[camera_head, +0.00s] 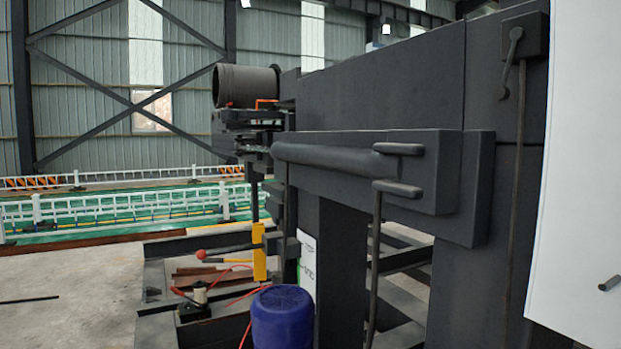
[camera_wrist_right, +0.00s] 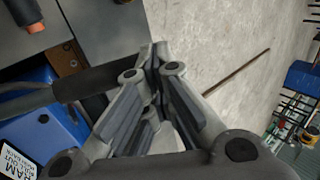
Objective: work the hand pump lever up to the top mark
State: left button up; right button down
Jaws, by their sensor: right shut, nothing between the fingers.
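In the right wrist view my right gripper (camera_wrist_right: 158,58) is shut and empty, its fingertips together over the grey floor. A dark cylindrical grip (camera_wrist_right: 85,82) on a grey rod comes in from the left and ends close beside the fingers. It looks like a lever handle; I cannot tell whether they touch. Behind it is a blue body (camera_wrist_right: 68,122) with a white label (camera_wrist_right: 18,155), partly hidden. In the head view a red-knobbed lever (camera_head: 201,254) stands near a yellow post (camera_head: 259,252). No top mark is readable. Neither gripper shows in the head view.
In the head view a blue drum (camera_head: 282,318) stands below a large dark frame (camera_head: 375,85). A small device with a red handle (camera_head: 178,291) sits on the left. In the wrist view a thin rod (camera_wrist_right: 236,72) lies on open floor.

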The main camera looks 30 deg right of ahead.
jog(key=shift+d+f, duration=0.1)
jog(key=shift+f, duration=0.05)
jog(key=shift+a+f+b, duration=0.25)
jog(key=shift+f+b, duration=0.15)
jog(key=shift+f, duration=0.25)
jog(key=shift+s+f, duration=0.1)
jog(key=shift+a+f+b, duration=0.25)
jog(key=shift+f+b, duration=0.2)
jog(key=shift+f, duration=0.1)
jog(key=shift+a+f+b, duration=0.2)
jog(key=shift+f+b, duration=0.25)
jog(key=shift+f, duration=0.25)
jog(key=shift+a+f+b, duration=0.15)
jog(key=shift+f+b, duration=0.35)
jog(key=shift+f, duration=0.15)
